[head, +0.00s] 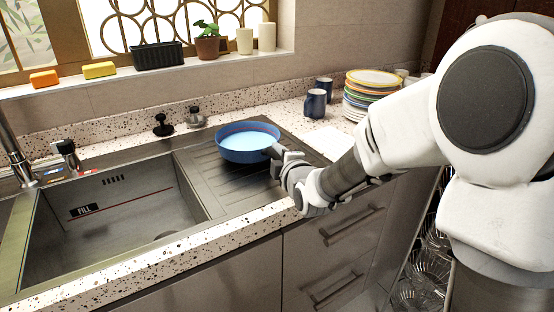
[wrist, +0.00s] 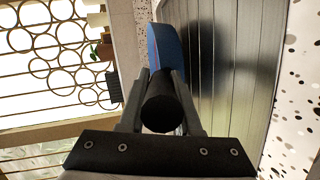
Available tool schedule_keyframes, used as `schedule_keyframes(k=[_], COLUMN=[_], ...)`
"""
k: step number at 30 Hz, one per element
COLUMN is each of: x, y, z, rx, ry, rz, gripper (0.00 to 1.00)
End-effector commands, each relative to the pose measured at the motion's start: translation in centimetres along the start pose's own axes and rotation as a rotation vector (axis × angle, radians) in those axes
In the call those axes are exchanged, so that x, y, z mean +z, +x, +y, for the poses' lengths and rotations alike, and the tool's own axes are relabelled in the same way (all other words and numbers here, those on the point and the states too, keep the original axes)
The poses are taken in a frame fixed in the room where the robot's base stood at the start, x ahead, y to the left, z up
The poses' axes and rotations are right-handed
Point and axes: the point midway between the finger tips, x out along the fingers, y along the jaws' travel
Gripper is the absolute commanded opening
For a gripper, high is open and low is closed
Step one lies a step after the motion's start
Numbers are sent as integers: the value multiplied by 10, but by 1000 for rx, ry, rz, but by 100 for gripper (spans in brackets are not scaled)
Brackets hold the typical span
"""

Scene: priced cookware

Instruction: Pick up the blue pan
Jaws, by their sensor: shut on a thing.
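The blue pan (head: 247,142) sits over the ribbed drainboard to the right of the sink in the head view. It looks level; whether it touches the drainboard I cannot tell. My gripper (head: 279,158) is at the pan's right side, at its handle. In the wrist view the dark round handle (wrist: 161,108) lies between the two fingers of my gripper (wrist: 161,84), which are shut on it. The blue side of the pan (wrist: 166,48) shows beyond the fingers. The handle is mostly hidden by my gripper in the head view.
The sink (head: 120,215) is at left, with a faucet (head: 15,155). Blue mugs (head: 315,103) and stacked plates (head: 372,92) stand at the back right. The ribbed drainboard (head: 225,190) is clear in front of the pan.

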Motion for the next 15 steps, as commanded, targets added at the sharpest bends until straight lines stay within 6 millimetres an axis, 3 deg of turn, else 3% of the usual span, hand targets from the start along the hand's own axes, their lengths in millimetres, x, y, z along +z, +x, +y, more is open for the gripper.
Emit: schedule_keyframes(k=[5,15], x=[-4,34], y=[-4,-15], z=[26,52], rx=[11,11], ry=[-1,0], rz=[2,-1], gripper=[0,0])
